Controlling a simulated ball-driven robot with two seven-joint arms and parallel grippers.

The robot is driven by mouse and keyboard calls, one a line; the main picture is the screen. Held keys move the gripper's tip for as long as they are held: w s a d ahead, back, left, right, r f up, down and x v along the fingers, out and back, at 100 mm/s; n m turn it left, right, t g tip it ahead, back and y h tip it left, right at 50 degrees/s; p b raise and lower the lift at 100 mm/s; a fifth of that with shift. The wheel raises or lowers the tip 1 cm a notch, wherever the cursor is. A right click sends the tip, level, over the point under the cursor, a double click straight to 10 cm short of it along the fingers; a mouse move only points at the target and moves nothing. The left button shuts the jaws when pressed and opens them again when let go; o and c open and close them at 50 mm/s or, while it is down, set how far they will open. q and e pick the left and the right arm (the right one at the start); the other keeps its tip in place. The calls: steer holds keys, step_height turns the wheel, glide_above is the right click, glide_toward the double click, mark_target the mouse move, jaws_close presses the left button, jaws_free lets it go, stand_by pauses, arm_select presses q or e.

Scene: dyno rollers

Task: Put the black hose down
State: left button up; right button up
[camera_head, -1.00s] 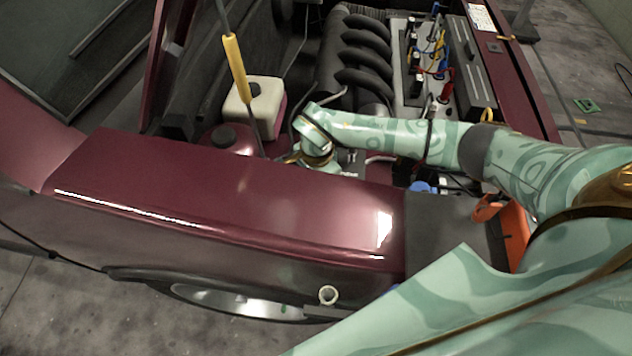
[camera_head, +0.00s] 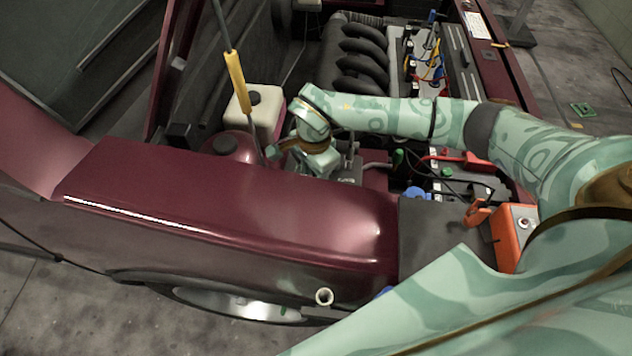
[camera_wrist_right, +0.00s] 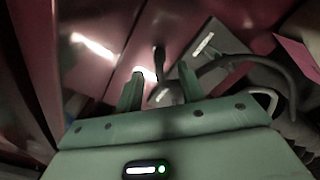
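My right gripper shows in the right wrist view (camera_wrist_right: 160,82), pointing down into the engine bay. Its two green fingers stand apart. A dark hose (camera_wrist_right: 222,62) runs from near the fingertips and curves off to the right; a dark stub shows between the fingers. Whether the hose touches a finger cannot be told. In the head view my right arm reaches in from the right and its wrist is low behind the maroon fender (camera_head: 220,200); the fingertips are hidden there. My left gripper is in neither view.
A white reservoir (camera_head: 262,112) and a yellow-sleeved prop rod (camera_head: 237,82) stand left of my wrist. The engine with curved black pipes (camera_head: 358,60) lies behind my forearm. An orange box (camera_head: 513,235) is at the right, beside a flat dark cover (camera_head: 430,235).

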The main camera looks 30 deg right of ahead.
step_height(320, 180, up, 6)
steer(key=shift+f+p, duration=0.25)
steer(key=shift+p, duration=0.3)
steer(key=shift+r, duration=0.1)
